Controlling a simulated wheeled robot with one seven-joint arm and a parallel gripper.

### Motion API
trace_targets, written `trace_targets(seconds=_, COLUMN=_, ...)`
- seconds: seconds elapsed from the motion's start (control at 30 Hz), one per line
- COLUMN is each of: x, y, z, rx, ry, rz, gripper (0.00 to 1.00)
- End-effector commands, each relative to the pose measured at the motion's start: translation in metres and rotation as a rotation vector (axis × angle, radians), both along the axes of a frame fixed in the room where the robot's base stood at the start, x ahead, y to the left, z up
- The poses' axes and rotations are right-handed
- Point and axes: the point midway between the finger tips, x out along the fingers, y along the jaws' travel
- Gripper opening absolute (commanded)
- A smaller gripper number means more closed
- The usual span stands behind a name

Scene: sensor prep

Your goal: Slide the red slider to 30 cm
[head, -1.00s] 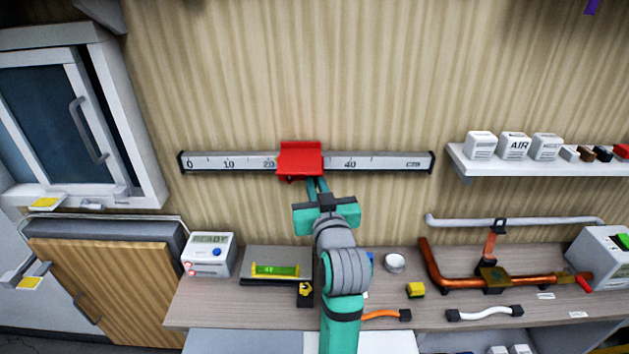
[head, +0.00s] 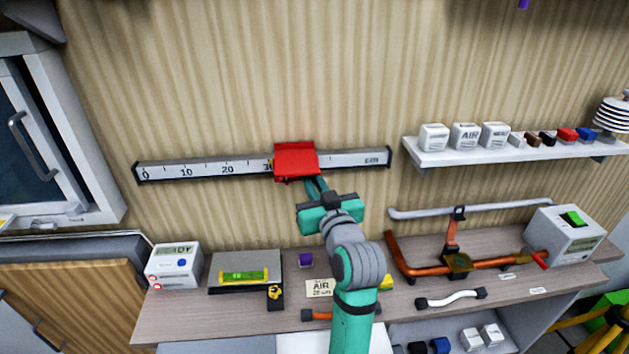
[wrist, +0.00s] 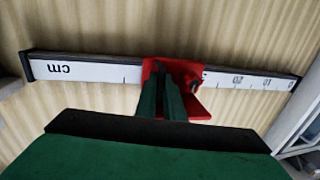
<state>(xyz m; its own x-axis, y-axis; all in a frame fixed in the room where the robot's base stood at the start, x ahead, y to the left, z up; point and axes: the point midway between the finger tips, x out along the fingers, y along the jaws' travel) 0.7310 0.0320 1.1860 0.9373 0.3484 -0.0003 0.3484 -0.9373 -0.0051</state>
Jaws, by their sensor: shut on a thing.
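The red slider (head: 297,158) sits on the white wall ruler (head: 205,169), right of its middle. In the head view its left edge is just at the partly covered 30 mark, and its body hides the 40 mark. It also shows in the wrist view (wrist: 190,72), upside down, with the 20 and 10 marks (wrist: 250,80) to its right there. My gripper (head: 315,184) is shut on the slider's lower part, reaching up from below. The green fingers (wrist: 168,100) are close together against the red piece in the wrist view; the exact grip is partly hidden.
A shelf (head: 510,150) with several small blocks is at the right. The wall around the ruler is clear.

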Motion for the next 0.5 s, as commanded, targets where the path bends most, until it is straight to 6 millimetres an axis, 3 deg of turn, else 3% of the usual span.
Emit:
trace_targets(seconds=0.23, x=0.0001, y=-0.0006, z=-0.0014, rx=0.000, ry=0.003, rz=-0.001, gripper=0.00)
trace_targets(seconds=0.3, x=0.0001, y=0.0000, z=-0.0013, rx=0.000, ry=0.002, rz=-0.001, gripper=0.16)
trace_targets(seconds=0.5, x=0.0000, y=0.0012, z=-0.0007, rx=0.001, ry=0.001, rz=0.001, gripper=0.16)
